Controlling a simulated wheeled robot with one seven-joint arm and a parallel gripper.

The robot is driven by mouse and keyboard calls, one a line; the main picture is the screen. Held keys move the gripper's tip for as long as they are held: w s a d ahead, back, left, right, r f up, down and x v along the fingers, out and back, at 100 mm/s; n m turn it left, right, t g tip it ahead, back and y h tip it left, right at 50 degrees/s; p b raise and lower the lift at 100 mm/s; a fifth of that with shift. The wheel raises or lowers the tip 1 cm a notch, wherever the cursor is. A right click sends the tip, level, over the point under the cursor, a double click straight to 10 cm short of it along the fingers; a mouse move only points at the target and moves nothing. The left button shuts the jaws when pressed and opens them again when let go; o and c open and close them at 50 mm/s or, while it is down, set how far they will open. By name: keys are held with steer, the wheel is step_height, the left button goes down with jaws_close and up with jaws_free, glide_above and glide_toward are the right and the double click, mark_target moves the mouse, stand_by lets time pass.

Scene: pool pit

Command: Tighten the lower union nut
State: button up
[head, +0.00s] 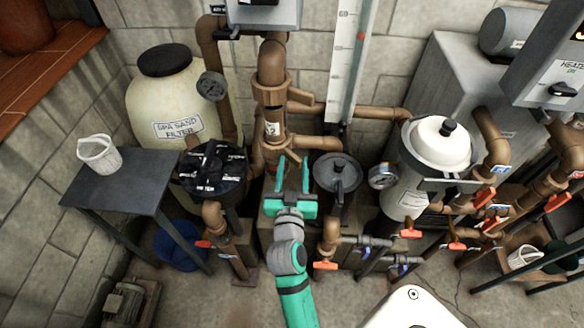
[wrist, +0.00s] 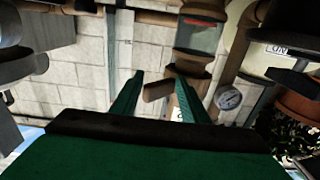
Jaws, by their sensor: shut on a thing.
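The brown vertical pipe with union fittings stands at mid-picture in the head view. Its lower union nut (head: 270,145) sits below the white label and just past my fingertips. In the wrist view a brown collar (wrist: 192,68) shows behind the right fingertip. A short brown tab (wrist: 158,90) lies between my fingers there; its join to the collar is partly hidden. My gripper (head: 293,163), green, reaches up to the pipe from below with its two fingers spread. It is shut on what appears to be the lower union nut's tab.
A black-lidded vessel (head: 212,168) stands close left and a grey-lidded pot (head: 338,173) close right of my gripper. A pressure gauge (head: 212,86) hangs at upper left. Floor is open in front.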

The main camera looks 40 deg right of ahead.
steer(key=shift+s+d+f, duration=0.15)
steer(key=shift+s+d, duration=0.2)
steer(key=shift+d, duration=0.35)
steer(key=shift+s+a+f, duration=0.15)
steer(key=shift+s+f, duration=0.15)
steer(key=shift+f, duration=0.05)
steer(key=w+a+v, duration=0.1)
steer(key=v, duration=0.9)
steer(key=shift+s+a+r, duration=0.2)
steer(key=shift+a+r, duration=0.1)
steer(key=shift+r, duration=0.2)
steer(key=shift+a, duration=0.1)
steer(key=s+a+f+n+t+y, duration=0.2)
steer(key=a+f+n+y, duration=0.3)
steer(key=a, duration=0.4)
steer(key=s+a+f+n+y, duration=0.2)
steer(key=s+a+y, duration=0.1)
steer(key=s+a, duration=0.4)
steer(key=s+a+f+n+y, duration=0.1)
steer(key=s+a+y, duration=0.3)
steer(key=s+a, duration=0.4)
steer(key=shift+s+a+f+n+y, duration=0.15)
steer(key=shift+a+f+n+y, duration=0.15)
steer(key=shift+a+f+n, duration=0.25)
steer(key=shift+d, duration=0.1)
